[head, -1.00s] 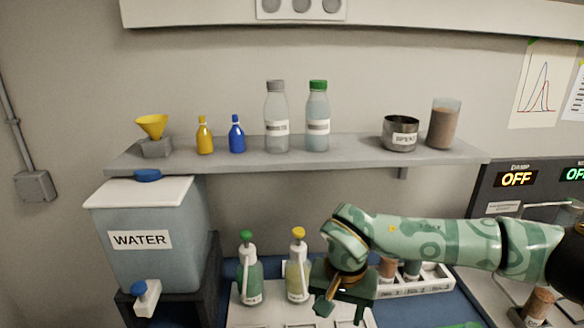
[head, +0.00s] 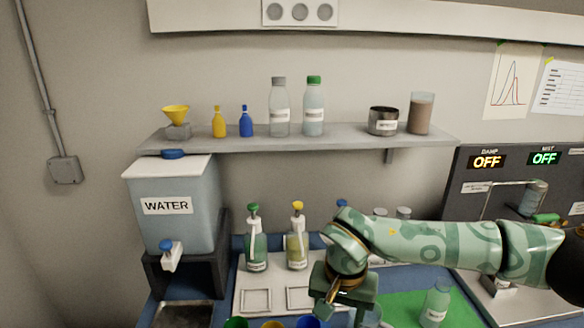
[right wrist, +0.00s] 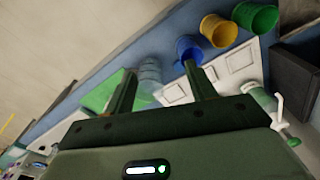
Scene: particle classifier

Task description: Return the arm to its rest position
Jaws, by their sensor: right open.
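My right arm reaches in from the right in the head view, patterned green, bent down at the wrist. My right gripper (head: 342,302) points down over the bench, beside the white tray. In the right wrist view its two fingers (right wrist: 158,68) stand apart. A clear bluish vessel (right wrist: 150,76) shows between and beyond the fingers; I see no contact with it. My left gripper is not in view.
The white tray (head: 248,310) carries pump bottles (head: 256,247) at its back. Green, yellow and blue cups (right wrist: 219,31) stand near it. A labelled bottle (head: 435,303) is on the green mat (head: 400,310). The shelf (head: 300,143) and water tank (head: 172,215) lie behind.

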